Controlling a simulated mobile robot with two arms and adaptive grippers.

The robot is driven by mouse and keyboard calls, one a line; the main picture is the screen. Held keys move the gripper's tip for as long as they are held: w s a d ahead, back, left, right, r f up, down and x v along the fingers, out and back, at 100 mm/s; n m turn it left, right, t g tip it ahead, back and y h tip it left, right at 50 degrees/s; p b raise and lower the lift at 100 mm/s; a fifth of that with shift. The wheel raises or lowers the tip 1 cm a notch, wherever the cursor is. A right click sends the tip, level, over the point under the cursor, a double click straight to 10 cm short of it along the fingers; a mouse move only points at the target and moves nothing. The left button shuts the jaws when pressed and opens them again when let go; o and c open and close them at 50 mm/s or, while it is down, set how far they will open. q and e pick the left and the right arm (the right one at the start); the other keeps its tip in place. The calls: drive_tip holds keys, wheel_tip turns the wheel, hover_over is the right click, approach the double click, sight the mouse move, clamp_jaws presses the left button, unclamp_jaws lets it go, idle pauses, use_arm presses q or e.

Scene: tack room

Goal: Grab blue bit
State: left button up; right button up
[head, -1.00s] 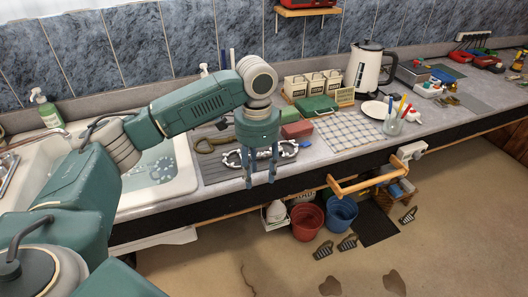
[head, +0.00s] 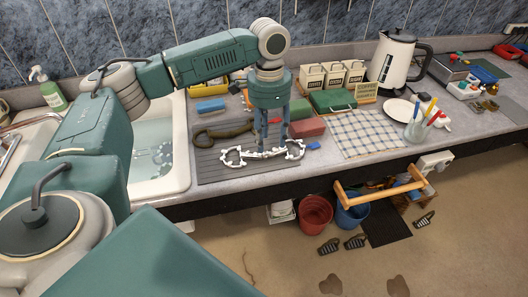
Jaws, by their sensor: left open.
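A horse bit (head: 235,155) with pale, silvery-white rings lies across the front of a grey ribbed mat (head: 205,169). Its middle is partly hidden behind my left fingers, so I cannot tell that part's colour. My left gripper (head: 273,149) is open and points down, with its fingertips over the middle of the bit. I cannot tell whether they touch it. A small blue piece (head: 313,146) lies just right of the bit's right ring. My right gripper is not in view.
A brown-green looped object (head: 222,133) lies behind the bit. A red box (head: 306,128) and a green case (head: 332,101) stand close to the gripper's right. A blue block (head: 211,105) is behind left. The sink (head: 181,175) is left; a checkered cloth (head: 367,134) is right.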

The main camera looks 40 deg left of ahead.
sight(270, 155)
use_arm(q)
wheel_tip(270, 155, down, 5)
drive_tip(key=shift+s+d+f+p, duration=0.1)
drive_tip(key=shift+s+p, duration=0.05)
drive_tip(key=shift+p, duration=0.75)
drive_tip(key=shift+f, duration=0.1)
drive_tip(key=c, duration=0.9)
clamp_jaws()
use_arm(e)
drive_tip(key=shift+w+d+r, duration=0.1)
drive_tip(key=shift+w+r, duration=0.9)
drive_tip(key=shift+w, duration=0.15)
